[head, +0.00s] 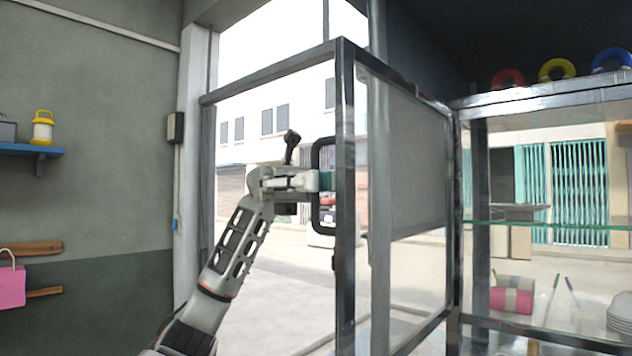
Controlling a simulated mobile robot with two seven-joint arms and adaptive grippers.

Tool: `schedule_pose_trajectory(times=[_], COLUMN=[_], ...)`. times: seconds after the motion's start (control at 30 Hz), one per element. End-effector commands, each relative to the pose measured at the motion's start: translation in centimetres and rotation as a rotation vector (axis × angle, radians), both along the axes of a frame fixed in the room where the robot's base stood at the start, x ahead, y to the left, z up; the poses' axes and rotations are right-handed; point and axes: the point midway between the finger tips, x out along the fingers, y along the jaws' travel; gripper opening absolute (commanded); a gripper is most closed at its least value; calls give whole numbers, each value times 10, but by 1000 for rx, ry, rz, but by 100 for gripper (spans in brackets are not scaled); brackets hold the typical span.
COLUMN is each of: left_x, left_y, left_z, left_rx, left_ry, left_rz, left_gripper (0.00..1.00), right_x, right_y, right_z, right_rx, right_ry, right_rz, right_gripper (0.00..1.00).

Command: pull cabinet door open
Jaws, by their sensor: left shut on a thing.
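The cabinet door (346,180) is a dark metal frame with a clear pane, swung out from the cabinet (540,95) at the right. Its hinge side meets the cabinet's left front post. A black handle (318,148) shaped like a squared loop sits on the door's free edge, facing left. My left gripper (322,181) is shut on the handle's upright bar, with its arm coming up from the lower left. The fingertips are partly hidden by the handle. My right gripper is not in this view.
Inside the cabinet are a glass shelf (550,225), a pink and white roll (512,296) and stacked plates (620,313). A blue wall shelf (30,150) holds a yellow lantern (42,127). A pink bag (11,286) hangs at the left.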

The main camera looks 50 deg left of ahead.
Motion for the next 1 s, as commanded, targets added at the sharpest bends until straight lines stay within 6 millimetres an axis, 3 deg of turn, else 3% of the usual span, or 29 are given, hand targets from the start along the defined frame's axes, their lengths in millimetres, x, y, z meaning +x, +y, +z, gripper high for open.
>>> schedule_pose_trajectory(times=[0.07, 0.1, 0.57, 1.0], left_x=[0, 0, 2, 21], left_y=[0, 0, 8, 79], left_z=[0, 0, 1, 2], left_rx=[-1, -1, -1, -2], left_ry=[-1, -1, 0, 0], left_rz=[2, 2, 1, 3], left_gripper=[0, 14, 14, 14], right_x=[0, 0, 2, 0], right_y=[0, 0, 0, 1], right_z=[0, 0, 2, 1], right_rx=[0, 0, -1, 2], right_ry=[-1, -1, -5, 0], right_rz=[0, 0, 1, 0], right_gripper=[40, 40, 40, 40])
